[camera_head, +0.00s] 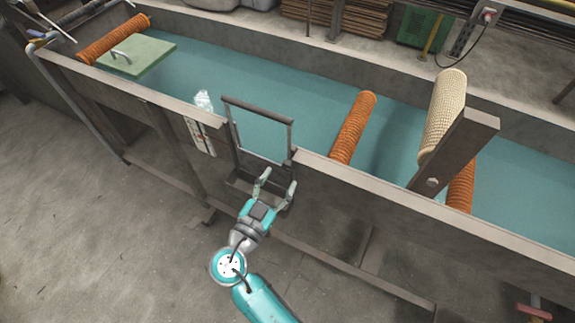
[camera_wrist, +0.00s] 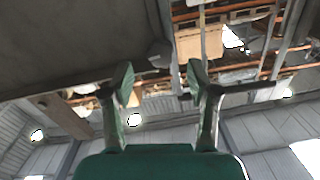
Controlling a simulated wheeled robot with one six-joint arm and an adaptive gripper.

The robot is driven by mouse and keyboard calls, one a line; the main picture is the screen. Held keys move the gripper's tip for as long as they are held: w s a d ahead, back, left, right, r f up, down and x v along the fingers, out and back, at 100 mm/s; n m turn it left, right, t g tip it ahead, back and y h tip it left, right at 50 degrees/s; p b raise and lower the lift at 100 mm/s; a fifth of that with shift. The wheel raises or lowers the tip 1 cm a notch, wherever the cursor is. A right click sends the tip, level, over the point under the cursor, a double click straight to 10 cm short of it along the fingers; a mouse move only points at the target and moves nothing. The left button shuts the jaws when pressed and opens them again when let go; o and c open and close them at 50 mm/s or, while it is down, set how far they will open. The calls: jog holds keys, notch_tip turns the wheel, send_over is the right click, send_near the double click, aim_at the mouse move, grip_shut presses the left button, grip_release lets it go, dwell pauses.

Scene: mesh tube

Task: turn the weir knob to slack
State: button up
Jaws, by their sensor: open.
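The weir frame (camera_head: 258,104), a dark upright rectangle, stands in a notch of the tank's near wall in the head view. In the wrist view a small grey knob-like piece (camera_wrist: 159,52) shows just beyond and between my fingertips, beside a dark panel; I take it for the weir knob, but its setting cannot be read. My gripper (camera_head: 277,183) is open and empty in front of the lower weir frame. Its two fingers also show spread in the wrist view (camera_wrist: 161,76). No contact with the knob is clear. In the head view I cannot make out the knob.
The water tank (camera_head: 400,195) runs across the head view. A white scale plate (camera_head: 201,137) hangs left of the weir. Orange mesh rolls (camera_head: 353,127) and a dark post (camera_head: 455,150) with a pale mesh tube (camera_head: 443,115) are to the right. Open floor (camera_head: 110,235) lies in front.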

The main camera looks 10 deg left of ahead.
aim_at(287, 169)
jog(key=shift+x, duration=2.7)
grip_shut()
